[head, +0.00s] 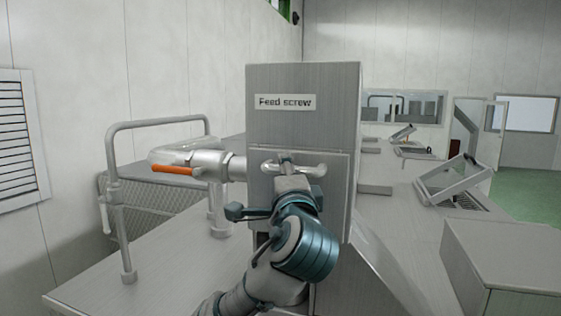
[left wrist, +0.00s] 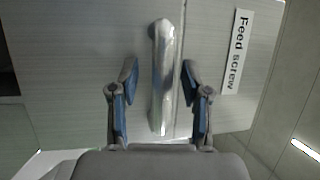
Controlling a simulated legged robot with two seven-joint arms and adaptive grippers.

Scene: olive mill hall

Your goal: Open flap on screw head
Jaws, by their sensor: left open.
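The screw head is a grey metal box (head: 303,80) with a "Feed screw" label (head: 285,102), which also shows in the left wrist view (left wrist: 238,50). Its flap (head: 335,175) is the front panel below a thin seam and looks closed; it also shows in the left wrist view (left wrist: 70,65). A bar handle (head: 310,168) runs across the flap's upper part, and in the left wrist view it stands lengthwise (left wrist: 163,85). My left gripper (left wrist: 158,72) is open, with one finger on each side of the handle, apart from it. In the head view my wrist hides much of the flap.
A pipe with an orange lever (head: 172,169) joins the box at left. A metal rail (head: 120,190) stands on the bench (head: 180,265). A sloped chute (head: 375,270) and a grey box (head: 515,255) lie at right. A louvred panel (head: 15,140) is on the left wall.

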